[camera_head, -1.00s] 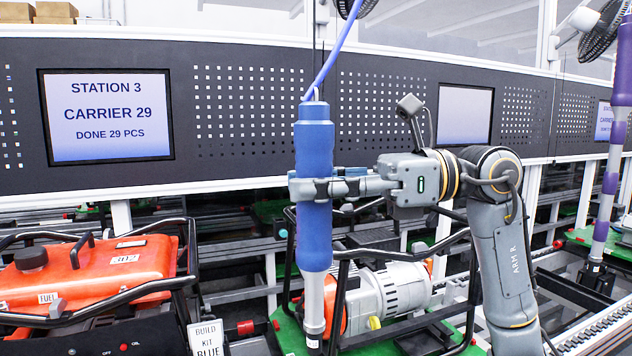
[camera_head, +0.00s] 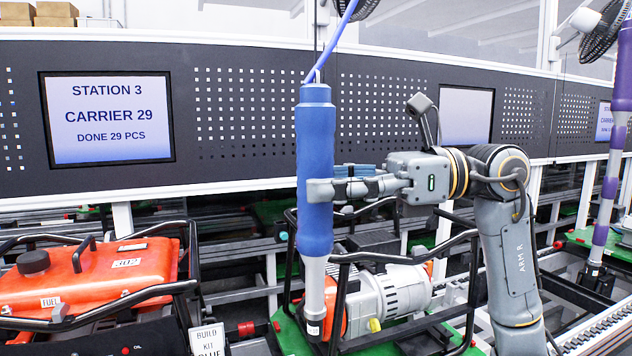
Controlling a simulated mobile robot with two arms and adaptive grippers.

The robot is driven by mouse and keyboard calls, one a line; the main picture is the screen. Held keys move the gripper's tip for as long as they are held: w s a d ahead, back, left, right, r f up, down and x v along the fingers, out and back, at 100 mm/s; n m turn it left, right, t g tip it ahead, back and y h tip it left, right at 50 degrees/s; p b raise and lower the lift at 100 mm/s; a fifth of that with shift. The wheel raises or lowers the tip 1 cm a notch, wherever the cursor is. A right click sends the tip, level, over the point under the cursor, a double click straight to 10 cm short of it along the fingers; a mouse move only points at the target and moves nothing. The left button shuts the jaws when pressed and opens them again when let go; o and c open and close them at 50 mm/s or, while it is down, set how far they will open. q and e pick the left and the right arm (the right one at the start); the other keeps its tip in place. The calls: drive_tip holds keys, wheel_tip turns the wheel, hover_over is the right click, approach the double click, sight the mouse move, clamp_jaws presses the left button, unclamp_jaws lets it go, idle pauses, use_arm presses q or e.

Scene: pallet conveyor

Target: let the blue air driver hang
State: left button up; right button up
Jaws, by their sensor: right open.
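The blue air driver (camera_head: 315,133) hangs upright on a blue hose in the middle of the head view, its grey lower shaft reaching down in front of the generator frame. My right gripper (camera_head: 327,187) comes in from the right at the driver's mid-body and is open. One finger lies across the front of the driver; the other finger's tip is hidden behind it. I cannot tell whether either finger touches the driver. My left gripper is not in view.
A generator frame with a grey and orange engine (camera_head: 392,290) sits on a green carrier right behind the driver's shaft. An orange fuel tank (camera_head: 90,274) in a black frame stands at the left. A purple driver (camera_head: 610,185) hangs at the far right.

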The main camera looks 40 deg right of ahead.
drive_tip(key=v, duration=1.1)
drive_tip(key=shift+s, duration=0.1)
